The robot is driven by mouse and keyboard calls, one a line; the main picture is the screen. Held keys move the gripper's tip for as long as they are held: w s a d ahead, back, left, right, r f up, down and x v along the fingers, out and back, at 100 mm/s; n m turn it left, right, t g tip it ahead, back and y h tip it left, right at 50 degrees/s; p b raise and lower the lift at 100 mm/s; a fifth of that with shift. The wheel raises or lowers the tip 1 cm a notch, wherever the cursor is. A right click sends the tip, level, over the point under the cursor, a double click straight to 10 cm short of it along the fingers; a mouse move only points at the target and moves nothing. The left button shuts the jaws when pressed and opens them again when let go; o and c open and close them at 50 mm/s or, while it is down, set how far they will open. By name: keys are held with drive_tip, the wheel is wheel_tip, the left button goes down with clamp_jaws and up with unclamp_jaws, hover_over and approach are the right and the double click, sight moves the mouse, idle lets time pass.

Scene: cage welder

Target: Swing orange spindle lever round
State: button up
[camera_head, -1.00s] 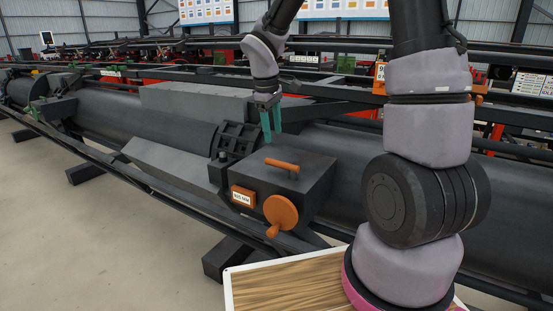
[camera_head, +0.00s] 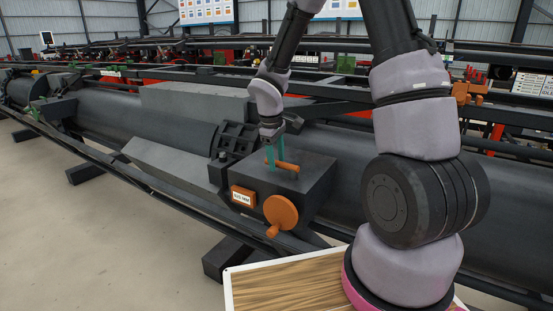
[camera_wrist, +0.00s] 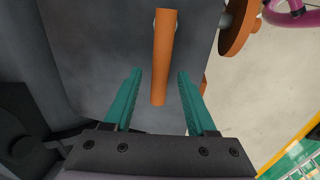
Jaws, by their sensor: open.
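The orange lever (camera_head: 290,167) is a short bar on top of a dark grey box (camera_head: 322,175). My gripper (camera_head: 275,163) is over the bar's left part, its green fingers pointing down. In the wrist view the orange lever (camera_wrist: 163,50) runs lengthwise, its near end between the two green fingertips of my gripper (camera_wrist: 160,72). The fingers are open, with a gap on each side of the bar. I cannot tell how far down beside it the tips reach. A finger hides part of the bar in the head view.
An orange round hand crank (camera_head: 280,212) and an orange label plate (camera_head: 243,195) are on the box's front. A dark ribbed clamp (camera_head: 236,138) stands just behind the box. A long dark cylinder (camera_head: 110,118) runs left. A wooden-topped board (camera_head: 295,285) is in front.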

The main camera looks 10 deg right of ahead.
clamp_jaws()
idle(1.3)
